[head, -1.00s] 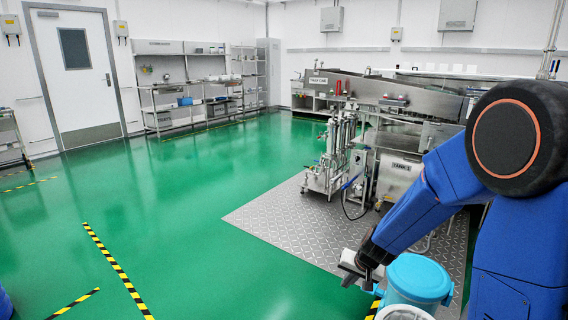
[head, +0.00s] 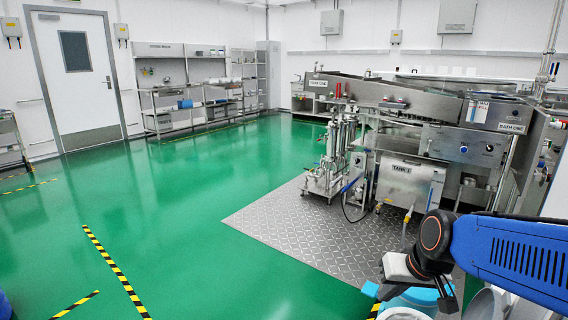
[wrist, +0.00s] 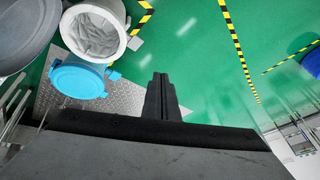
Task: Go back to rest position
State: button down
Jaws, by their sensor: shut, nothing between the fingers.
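My gripper (head: 380,288) is at the lower right of the head view, in front of and above a light-blue lidded bin (head: 415,300). In the wrist view my gripper (wrist: 161,80) points out over the green floor, its fingers together with nothing between them. The blue lid (wrist: 78,80) shows to the left of the fingers, apart from them. My blue arm comes in from the right edge of the head view.
A white-lined open bin (wrist: 93,32) stands beside the blue one. The steel washer line (head: 420,110) and a tank (head: 408,180) stand behind a metal floor plate (head: 300,225). Yellow-black tape (head: 115,268) marks the floor. Open green floor (head: 190,210) lies to the left.

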jog(key=s+d+r+h, duration=0.1)
jog(key=s+d, duration=0.1)
jog(key=s, duration=0.4)
jog(key=s+d+r, duration=0.2)
jog(key=s, duration=0.4)
jog(key=shift+s+d+h, duration=0.2)
jog(key=shift+d+h, duration=0.1)
jog(key=shift+h, duration=0.1)
